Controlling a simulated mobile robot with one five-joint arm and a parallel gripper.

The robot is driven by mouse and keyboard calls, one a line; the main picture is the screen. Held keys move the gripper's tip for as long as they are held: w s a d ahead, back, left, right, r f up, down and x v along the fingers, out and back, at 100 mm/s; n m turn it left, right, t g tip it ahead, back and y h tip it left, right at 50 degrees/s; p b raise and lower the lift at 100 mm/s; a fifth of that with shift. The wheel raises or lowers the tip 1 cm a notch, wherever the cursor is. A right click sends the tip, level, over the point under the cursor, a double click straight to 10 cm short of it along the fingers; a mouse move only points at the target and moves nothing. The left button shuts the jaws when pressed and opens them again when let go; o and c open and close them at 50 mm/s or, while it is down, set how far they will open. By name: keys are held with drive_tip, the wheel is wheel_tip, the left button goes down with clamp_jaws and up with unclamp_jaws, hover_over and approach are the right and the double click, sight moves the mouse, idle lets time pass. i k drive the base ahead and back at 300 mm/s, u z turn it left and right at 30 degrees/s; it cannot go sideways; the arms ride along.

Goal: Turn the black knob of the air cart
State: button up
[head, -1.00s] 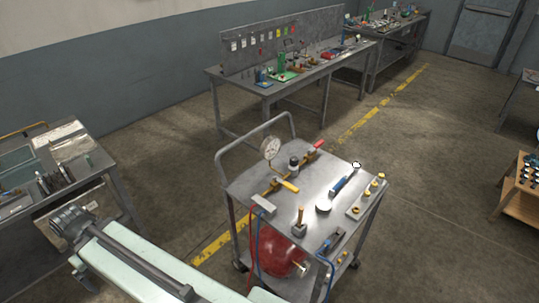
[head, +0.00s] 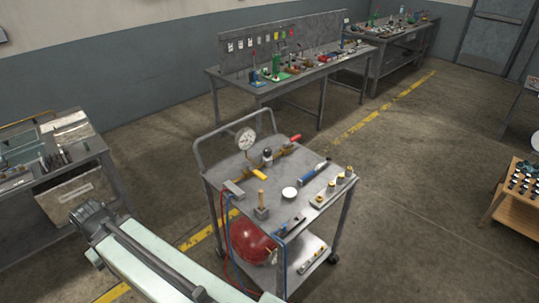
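The air cart (head: 228,172) is a grey metal cart with a push handle, standing in the middle of the head view. A small black knob (head: 267,154) stands upright on its top, on a brass pipe line behind the yellow lever (head: 259,175). A round white gauge (head: 246,139) stands to the knob's left, and a red handle (head: 296,138) is at the far end of the line. My pale arm crosses the lower left, in front of the cart and apart from the knob. I cannot make out my gripper's fingers in this view.
The cart top also holds a white disc (head: 290,194), a blue-handled tool (head: 314,172) and a row of brass fittings. A red tank (head: 252,242) sits below, with hoses at the front. A side bench (head: 107,160) is left, a workbench (head: 240,82) behind.

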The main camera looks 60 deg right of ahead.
sight(267, 152)
drive_tip(key=k, duration=0.2)
drive_tip(key=z, duration=2.9)
drive_tip(key=k, duration=1.6)
drive_tip(key=u, duration=0.95)
drive_tip(key=i, duration=1.45)
drive_tip(key=z, duration=0.1)
